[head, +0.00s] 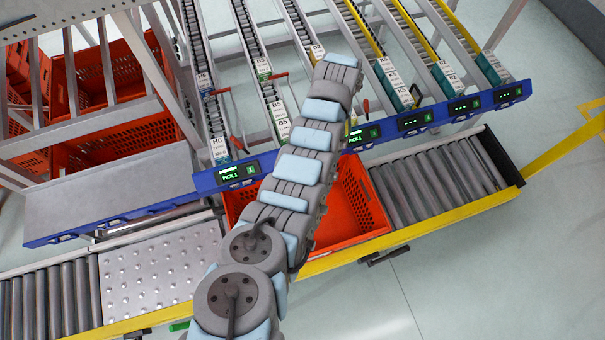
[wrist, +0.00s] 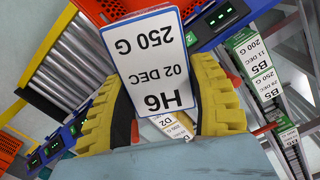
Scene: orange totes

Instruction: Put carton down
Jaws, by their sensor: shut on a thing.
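In the wrist view, my gripper (wrist: 158,105) has its yellow-and-black fingers shut on a carton (wrist: 150,58). The carton's white label, with a blue edge, reads "H6 02 DEC 250 G" upside down. The carton hides part of what lies behind it. In the head view, my arm covers the middle of the scene, and neither the gripper nor the held carton can be made out. An orange tote (head: 345,205) sits on the conveyor, partly covered by my arm, and looks empty where it shows.
A blue rail (head: 460,108) with lit green displays runs along the front of sloped racks holding labelled cartons (head: 220,149). Roller conveyor (head: 440,180) lies right of the tote, and a studded metal plate (head: 160,268) lies left. More orange totes (head: 120,140) stand at the upper left.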

